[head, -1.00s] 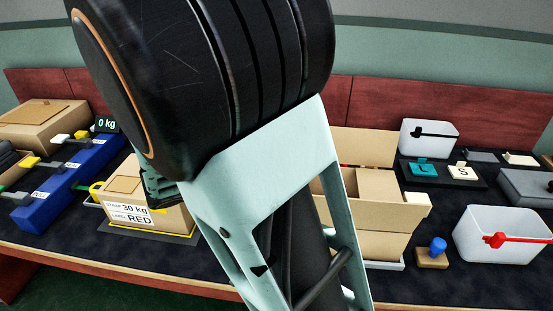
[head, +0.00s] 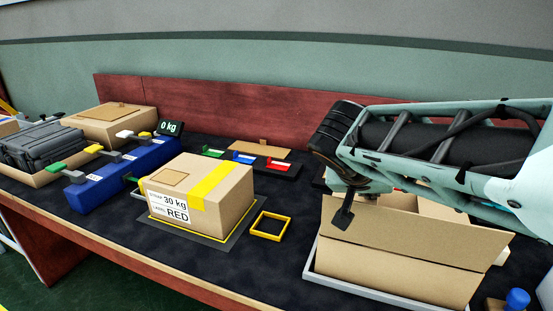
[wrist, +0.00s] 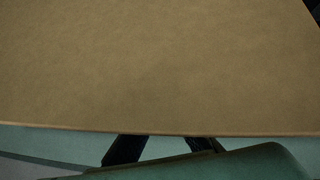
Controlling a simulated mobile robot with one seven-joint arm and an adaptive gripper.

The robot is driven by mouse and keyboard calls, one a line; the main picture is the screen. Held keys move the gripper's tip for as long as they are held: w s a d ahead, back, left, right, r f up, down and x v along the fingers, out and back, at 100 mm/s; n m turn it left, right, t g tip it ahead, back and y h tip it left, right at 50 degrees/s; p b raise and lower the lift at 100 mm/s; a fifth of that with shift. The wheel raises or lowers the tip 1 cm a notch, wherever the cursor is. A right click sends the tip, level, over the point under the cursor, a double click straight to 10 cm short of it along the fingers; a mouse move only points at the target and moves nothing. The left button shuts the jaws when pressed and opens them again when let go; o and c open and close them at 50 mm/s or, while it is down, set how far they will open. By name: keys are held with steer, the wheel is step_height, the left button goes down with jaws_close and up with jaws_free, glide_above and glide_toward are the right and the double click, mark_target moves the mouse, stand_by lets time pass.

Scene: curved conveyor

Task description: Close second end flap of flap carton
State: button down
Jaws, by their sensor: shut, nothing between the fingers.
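The flap carton (head: 385,265) is an open tan box in a light tray (head: 313,263) at the right of the head view. A long flap (head: 415,234) slopes outward along its near side. Part of the far side shows behind it, but my arm hides much of the opening and I cannot tell how each end flap lies. My gripper (head: 343,215) is shut and empty, pointing down at the carton's left end. In the wrist view a cardboard panel (wrist: 160,65) fills most of the picture, with my dark fingers (wrist: 165,148) partly hidden below its edge. Contact is unclear.
A taped carton labelled RED (head: 225,200) stands on a dark mat left of the flap carton, with a yellow square frame (head: 269,226) between them. Red, blue and green items (head: 243,158) lie behind. A blue-knobbed block (head: 516,300) sits at the lower right.

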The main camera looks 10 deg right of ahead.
steer(key=shift+s+d+f+m+y+b, duration=0.15)
steer(key=shift+d+f+m+y+b, duration=0.15)
steer(key=shift+f+y+b, duration=0.2)
steer(key=shift+t, duration=0.3)
steer(key=shift+a, duration=0.15)
